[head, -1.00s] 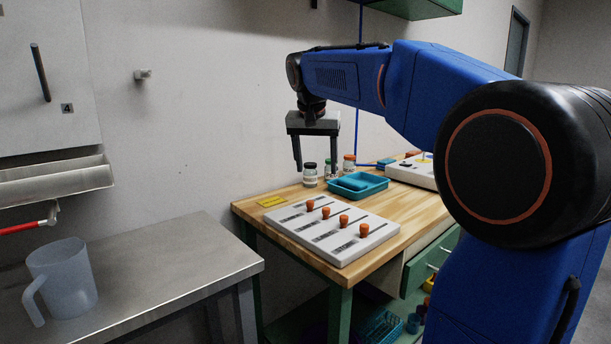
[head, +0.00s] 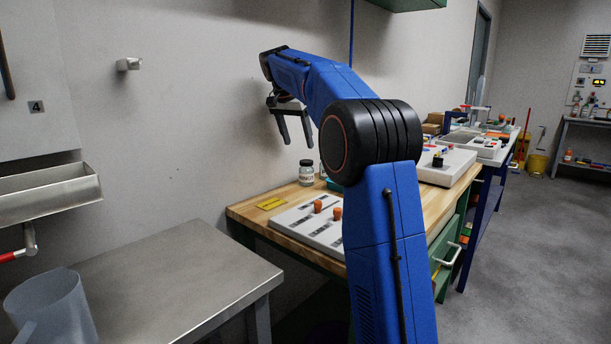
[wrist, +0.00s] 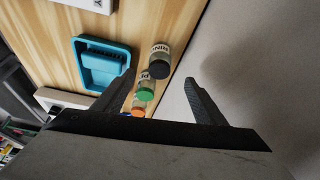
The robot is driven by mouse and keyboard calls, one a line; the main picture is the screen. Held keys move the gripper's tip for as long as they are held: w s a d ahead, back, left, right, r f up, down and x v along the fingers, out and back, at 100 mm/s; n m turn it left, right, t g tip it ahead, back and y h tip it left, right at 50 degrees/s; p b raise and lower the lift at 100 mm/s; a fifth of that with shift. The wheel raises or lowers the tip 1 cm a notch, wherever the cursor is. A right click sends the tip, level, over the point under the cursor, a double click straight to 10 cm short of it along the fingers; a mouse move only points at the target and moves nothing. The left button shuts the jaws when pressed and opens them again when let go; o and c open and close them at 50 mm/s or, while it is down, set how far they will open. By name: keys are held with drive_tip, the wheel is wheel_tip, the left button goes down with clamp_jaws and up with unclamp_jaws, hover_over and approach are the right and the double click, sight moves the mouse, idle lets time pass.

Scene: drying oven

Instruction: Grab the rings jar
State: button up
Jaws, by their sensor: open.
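A small glass jar with a black lid (head: 306,173) stands on the wooden bench by the wall. In the wrist view, the black-lidded jar (wrist: 160,60) has a partly readable label that seems to start "RIN", so it appears to be the rings jar. Beside it in that view stand a green-lidded jar (wrist: 146,90) and an orange-lidded jar (wrist: 138,108). My gripper (head: 296,142) is open and empty, above the bench near the wall. In the wrist view, the black lid appears between the open fingers (wrist: 160,78), with the jar still beyond the fingertips.
A blue tray (wrist: 121,88) lies close beside the jars. A white panel with orange knobs (head: 300,222) is at the bench front. The wall (wrist: 235,60) is close on the jars' other side. A metal table (head: 180,275) with a plastic jug (head: 50,308) stands at left.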

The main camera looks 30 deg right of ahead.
sight(305, 167)
drive_tip(key=x, duration=1.4)
drive_tip(key=shift+f, duration=0.4)
drive_tip(key=c, duration=1.2)
